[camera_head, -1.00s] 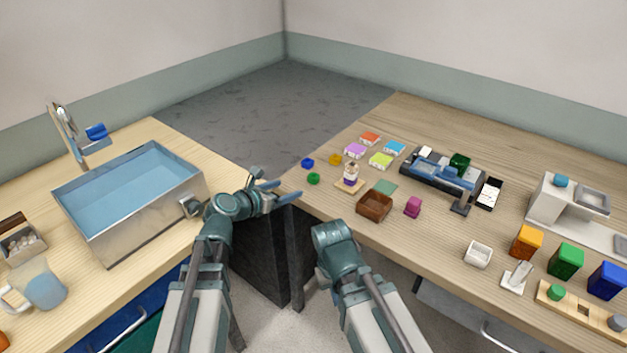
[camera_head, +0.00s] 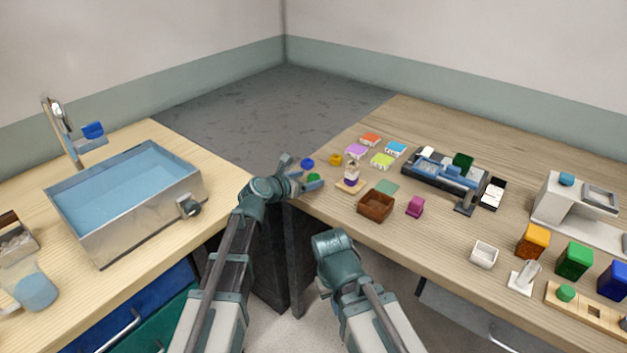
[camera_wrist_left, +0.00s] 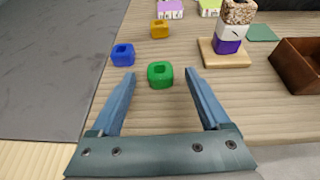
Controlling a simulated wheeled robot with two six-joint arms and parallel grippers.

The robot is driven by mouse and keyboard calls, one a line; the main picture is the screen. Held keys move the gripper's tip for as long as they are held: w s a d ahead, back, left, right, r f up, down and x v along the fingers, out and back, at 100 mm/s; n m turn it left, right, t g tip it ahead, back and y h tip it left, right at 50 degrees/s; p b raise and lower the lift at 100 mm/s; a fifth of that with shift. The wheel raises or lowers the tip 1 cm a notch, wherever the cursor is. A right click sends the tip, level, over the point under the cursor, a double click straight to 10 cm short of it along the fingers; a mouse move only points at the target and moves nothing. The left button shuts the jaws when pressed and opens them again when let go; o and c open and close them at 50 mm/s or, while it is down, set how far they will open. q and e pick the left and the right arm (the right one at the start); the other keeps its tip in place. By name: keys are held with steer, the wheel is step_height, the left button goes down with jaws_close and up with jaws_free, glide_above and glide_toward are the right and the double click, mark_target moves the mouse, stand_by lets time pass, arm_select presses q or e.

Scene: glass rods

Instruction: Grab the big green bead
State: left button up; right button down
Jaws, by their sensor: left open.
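The big green bead (camera_wrist_left: 160,75) is a rounded green block with a hole in its top, lying on the wooden table. In the head view the bead (camera_head: 314,178) shows between the fingers of my left gripper (camera_head: 306,177), partly hidden. In the left wrist view my left gripper (camera_wrist_left: 160,84) is open and empty, with the bead between and just beyond its fingertips. A blue bead (camera_wrist_left: 123,55) lies to the left beyond the left finger, and a yellow bead (camera_wrist_left: 160,29) lies farther back. My right arm shows at the bottom centre of the head view, but its fingers cannot be made out.
A wooden base with a stack of blocks (camera_wrist_left: 230,42) stands right of the green bead. A brown box (camera_head: 375,206) and a magenta block (camera_head: 415,206) sit to the right. The table's left edge is close to the beads.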

arm_select(q)
steer(key=shift+b+x, duration=0.4)
steer(key=shift+x, duration=0.8)
steer(key=shift+c, duration=0.6)
jaws_close()
steer(key=shift+a, duration=0.1)
